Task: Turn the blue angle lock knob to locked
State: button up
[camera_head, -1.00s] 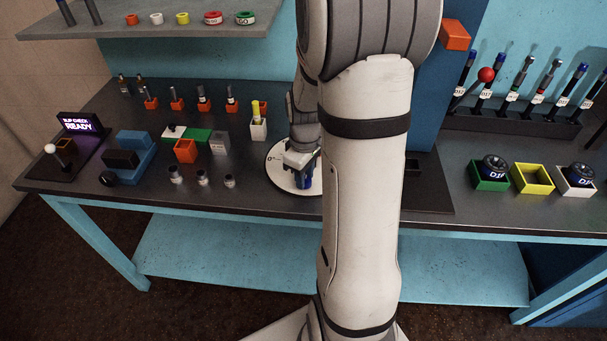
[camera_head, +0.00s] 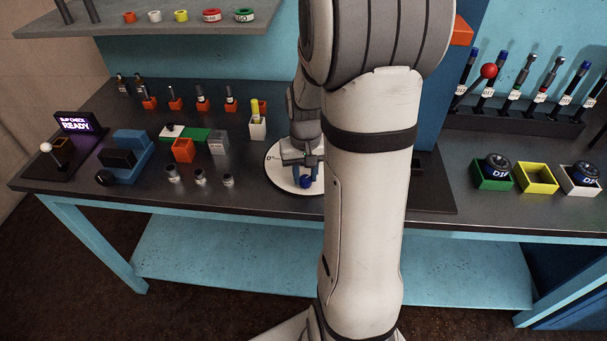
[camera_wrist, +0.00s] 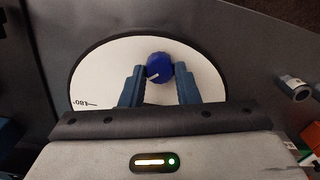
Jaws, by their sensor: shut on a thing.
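The blue angle lock knob (camera_head: 306,182) sits on a round white dial plate (camera_head: 279,176) with a dark rim. In the wrist view the knob (camera_wrist: 160,64) stands between the two blue fingertips of my gripper (camera_wrist: 159,72), which is shut on it. A white pointer line on the knob slants to the lower left there, roughly toward the 180 mark on the dial (camera_wrist: 105,65). In the head view my gripper (camera_head: 304,176) is over the dial, and a 0° mark shows at the dial's left. My arm hides the dial's right side.
Metal fittings (camera_head: 200,177), an orange block (camera_head: 183,150) and a white holder (camera_head: 257,128) stand left of the dial. A lever box (camera_head: 50,165) and a lit "READY" screen (camera_head: 77,125) are farther left. Green, yellow and white bins (camera_head: 537,178) stand at right.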

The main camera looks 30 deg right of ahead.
aim_at(305, 178)
jog(key=m, duration=0.4)
jog(key=shift+m+b, duration=0.3)
jog(key=shift+b, duration=0.05)
jog(key=shift+m, duration=1.9)
jog(key=o, duration=1)
jog(key=shift+c, duration=0.2)
notch_tip(305, 178, up, 8)
jog(key=shift+f, duration=0.1)
